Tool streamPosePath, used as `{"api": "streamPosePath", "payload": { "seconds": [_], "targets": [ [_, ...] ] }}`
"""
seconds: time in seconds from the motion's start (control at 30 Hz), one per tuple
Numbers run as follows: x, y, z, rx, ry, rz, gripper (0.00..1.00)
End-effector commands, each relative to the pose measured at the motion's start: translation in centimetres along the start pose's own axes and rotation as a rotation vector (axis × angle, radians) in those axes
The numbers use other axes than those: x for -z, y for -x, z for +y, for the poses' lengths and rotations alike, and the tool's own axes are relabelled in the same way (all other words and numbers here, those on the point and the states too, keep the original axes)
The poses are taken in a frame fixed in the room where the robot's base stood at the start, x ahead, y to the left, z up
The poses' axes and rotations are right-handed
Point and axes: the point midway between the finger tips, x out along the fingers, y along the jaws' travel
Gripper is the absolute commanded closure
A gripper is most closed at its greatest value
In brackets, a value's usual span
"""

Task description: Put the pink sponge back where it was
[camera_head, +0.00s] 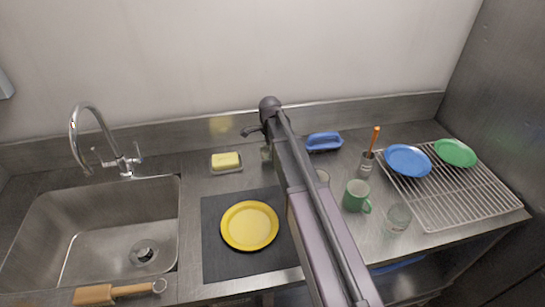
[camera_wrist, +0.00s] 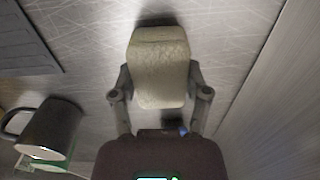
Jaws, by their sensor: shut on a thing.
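In the wrist view my gripper (camera_wrist: 160,92) is shut on a pale, beige-looking block (camera_wrist: 160,65) with rounded edges, shaped like a sponge. Its colour does not read as pink in this light. It is held over the bare steel counter; whether it touches the surface I cannot tell. In the head view my arm hides most of the gripper and the held block, just right of a yellow sponge (camera_head: 226,160) on a small dish. No clearly pink thing shows in either view.
A yellow plate (camera_head: 249,226) lies on a dark mat (camera_head: 217,266). The sink (camera_head: 95,225) is left. A blue brush-like object (camera_head: 323,141), green mug (camera_head: 356,196), glass (camera_head: 397,219) and wire rack (camera_head: 450,205) with plates are right. A dark mug (camera_wrist: 48,130) is near my gripper.

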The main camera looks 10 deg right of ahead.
Motion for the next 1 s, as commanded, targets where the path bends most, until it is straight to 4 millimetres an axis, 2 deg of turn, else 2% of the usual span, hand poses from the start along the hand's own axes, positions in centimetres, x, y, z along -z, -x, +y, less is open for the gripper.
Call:
{"api": "streamPosePath", "payload": {
  "seconds": [0.03, 0.23, 0.87, 0.9, 1.0],
  "targets": [
    [0.0, -1.0, 0.1, 0.0, 0.0, 0.0, 0.77],
    [0.0, -2.4, 0.1, 0.0, 0.0, 0.0, 0.77],
    [0.0, -3.0, 0.1, 0.0, 0.0, 0.0, 0.77],
    [0.0, -3.0, 0.1, 0.0, 0.0, 0.0, 0.3],
    [0.0, -2.9, 0.1, 0.0, 0.0, 0.0, 0.05]
  ]
}}
